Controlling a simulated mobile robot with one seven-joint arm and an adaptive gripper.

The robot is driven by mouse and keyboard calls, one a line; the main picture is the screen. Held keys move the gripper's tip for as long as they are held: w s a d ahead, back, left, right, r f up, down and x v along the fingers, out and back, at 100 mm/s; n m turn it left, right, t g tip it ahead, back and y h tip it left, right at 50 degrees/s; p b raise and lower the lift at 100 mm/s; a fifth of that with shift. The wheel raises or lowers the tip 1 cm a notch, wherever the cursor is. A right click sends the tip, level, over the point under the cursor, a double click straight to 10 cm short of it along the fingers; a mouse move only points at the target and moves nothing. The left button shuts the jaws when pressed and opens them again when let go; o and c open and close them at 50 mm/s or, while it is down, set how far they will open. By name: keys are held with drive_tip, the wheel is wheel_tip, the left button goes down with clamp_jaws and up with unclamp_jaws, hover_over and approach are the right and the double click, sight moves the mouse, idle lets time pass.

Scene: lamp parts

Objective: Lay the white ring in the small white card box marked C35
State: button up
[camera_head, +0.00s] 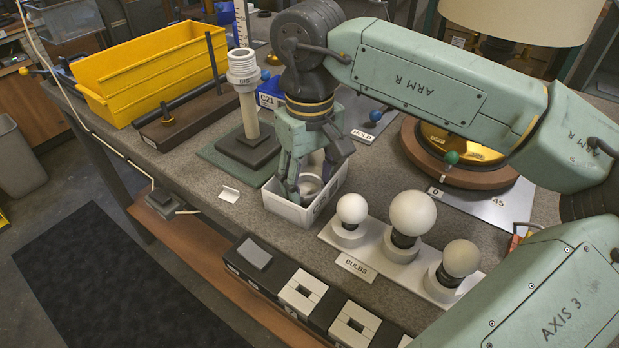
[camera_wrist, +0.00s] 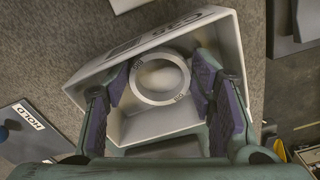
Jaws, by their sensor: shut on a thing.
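The small white card box (camera_head: 288,211) stands on the grey bench in the head view. In the wrist view the box (camera_wrist: 225,30) shows a dark mark on its far wall that reads like C35. The white ring (camera_wrist: 184,77) is inside the box walls, between my two purple-padded fingers. My gripper (camera_wrist: 164,88) is shut on the ring, one finger at each side. In the head view my gripper (camera_head: 306,185) points down into the box, and part of the ring (camera_head: 311,183) shows beside the fingers. Whether the ring touches the box floor is hard to tell.
A post with a white threaded collar (camera_head: 243,70) stands left of my gripper. A rack of white bulbs (camera_head: 410,214) is at the right, near the box. A blue C21 bin (camera_head: 269,92) and a HOLD plate (camera_head: 372,120) are behind.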

drive_tip(key=o, duration=1.3)
drive_tip(key=shift+f, duration=0.1)
wheel_tip(320, 180, up, 12)
